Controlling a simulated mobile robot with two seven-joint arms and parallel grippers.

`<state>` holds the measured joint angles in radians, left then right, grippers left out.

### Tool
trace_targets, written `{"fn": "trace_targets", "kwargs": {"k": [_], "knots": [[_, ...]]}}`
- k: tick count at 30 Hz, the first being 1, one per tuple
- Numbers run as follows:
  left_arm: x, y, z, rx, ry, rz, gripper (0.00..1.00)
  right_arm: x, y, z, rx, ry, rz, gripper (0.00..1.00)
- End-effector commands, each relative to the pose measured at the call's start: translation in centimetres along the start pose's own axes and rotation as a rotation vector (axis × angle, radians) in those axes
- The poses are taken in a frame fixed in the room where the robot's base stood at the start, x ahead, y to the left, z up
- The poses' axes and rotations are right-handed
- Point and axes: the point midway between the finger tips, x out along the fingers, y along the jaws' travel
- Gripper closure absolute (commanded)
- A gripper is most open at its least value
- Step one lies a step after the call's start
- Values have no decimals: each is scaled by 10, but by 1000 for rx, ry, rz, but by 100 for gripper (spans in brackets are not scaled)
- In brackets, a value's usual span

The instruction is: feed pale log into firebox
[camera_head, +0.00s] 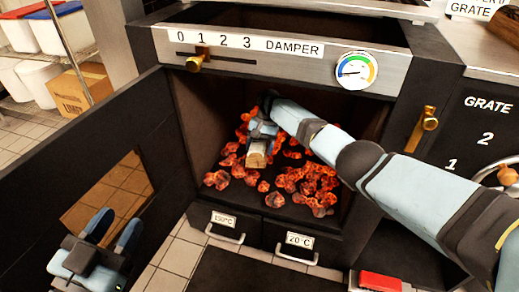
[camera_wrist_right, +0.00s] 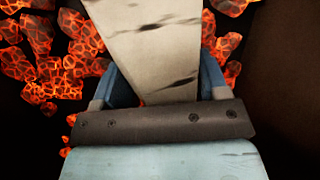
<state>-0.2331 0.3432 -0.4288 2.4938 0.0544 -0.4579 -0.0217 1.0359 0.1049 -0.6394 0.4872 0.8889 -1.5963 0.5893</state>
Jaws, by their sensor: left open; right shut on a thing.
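The firebox (camera_head: 186,112) is open, its dark door (camera_head: 60,180) swung out to the left. My right arm reaches into it from the right. My right gripper (camera_head: 262,132) is inside, shut on the pale log (camera_head: 257,155), above the embers. In the right wrist view the log (camera_wrist_right: 155,45) is whitish with dark marks and lies between the blue fingers; its far end is out of frame. My left gripper (camera_head: 112,228) is open and empty at lower left, in front of the door.
Glowing embers (camera_head: 318,186) cover the firebox floor. Above are the damper slider (camera_head: 197,60) and a round gauge (camera_head: 355,70). Two drawers with handles (camera_head: 225,233) sit below. A brass latch (camera_head: 424,125) is on the right. A cardboard box (camera_head: 80,90) stands far left.

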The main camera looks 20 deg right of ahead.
Motion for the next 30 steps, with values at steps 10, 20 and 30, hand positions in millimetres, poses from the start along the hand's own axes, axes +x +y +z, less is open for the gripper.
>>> {"fn": "trace_targets", "kwargs": {"k": [10,20,30], "knots": [[0,0,0,0,0,1,57,-1,0,0,0,1,-1,3],[0,0,-4,-9,-6,3,57,-9,0,1,1,0,1,3],[-4,10,-7,-159,-83,11,57,-63,-1,1,0,1,0,3]]}}
